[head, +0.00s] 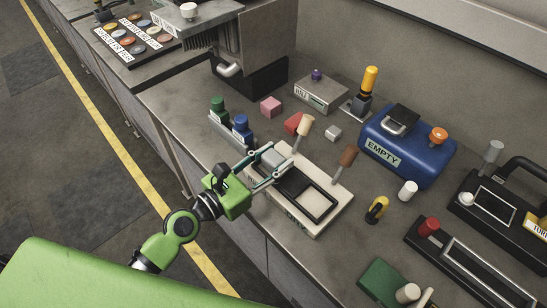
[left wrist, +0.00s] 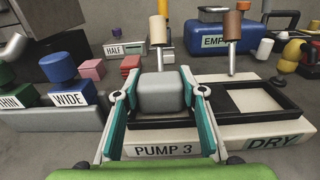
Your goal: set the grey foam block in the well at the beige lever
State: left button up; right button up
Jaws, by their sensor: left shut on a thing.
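My left gripper (head: 266,166) is shut on the grey foam block (left wrist: 162,92), with a teal-lined finger on each side. The block is over or at the well (left wrist: 150,124) in front of the beige lever (left wrist: 158,30); its black rim shows below the block. The block hides part of this well, and I cannot tell whether it touches it. The beige lever (head: 305,126) stands upright behind the gripper in the head view. The cream fixture (head: 328,215) reads "PUMP 3" and "DRY". My right gripper is not in view.
A second, empty well (left wrist: 262,102) lies at the brown lever (left wrist: 232,26). Green and blue knobs (head: 241,125) stand left of the fixture. Pink (head: 271,106) and red (head: 292,123) blocks lie behind it. A blue "EMPTY" box (head: 405,155) stands to the right.

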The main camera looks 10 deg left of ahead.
pick_arm(q)
jog(key=shift+f, duration=0.3)
jog(key=o, duration=1)
jog(key=v, duration=1.2)
